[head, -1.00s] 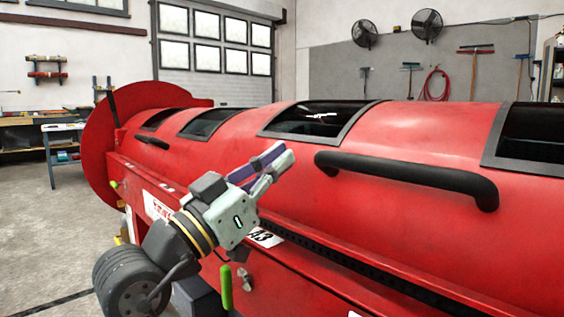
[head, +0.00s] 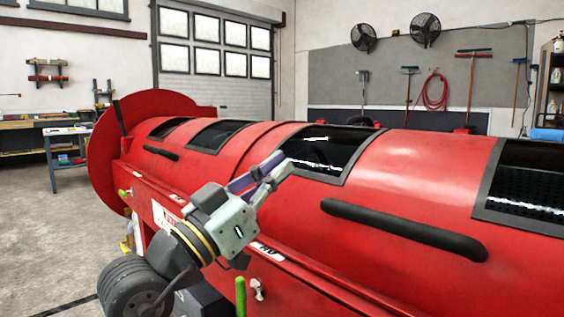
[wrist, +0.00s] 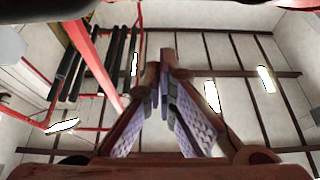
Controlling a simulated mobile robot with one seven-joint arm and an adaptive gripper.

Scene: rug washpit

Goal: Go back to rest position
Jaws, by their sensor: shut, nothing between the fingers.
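My gripper (head: 262,178) is in the head view, left of centre, in front of the red cylindrical machine (head: 405,165). Its fingers point up and to the right and are closed with nothing between them. In the wrist view my gripper (wrist: 166,95) points up toward the ceiling, its two purple-padded fingers meeting at the tips. From the head view I cannot tell how far the fingers are from the machine's red body.
The machine has dark windows (head: 323,152) and a long black handle (head: 403,230) on its front. A workbench (head: 68,155) stands at the far left. Bare concrete floor (head: 40,220) lies left of the machine. In the wrist view, red bars (wrist: 90,65) show overhead.

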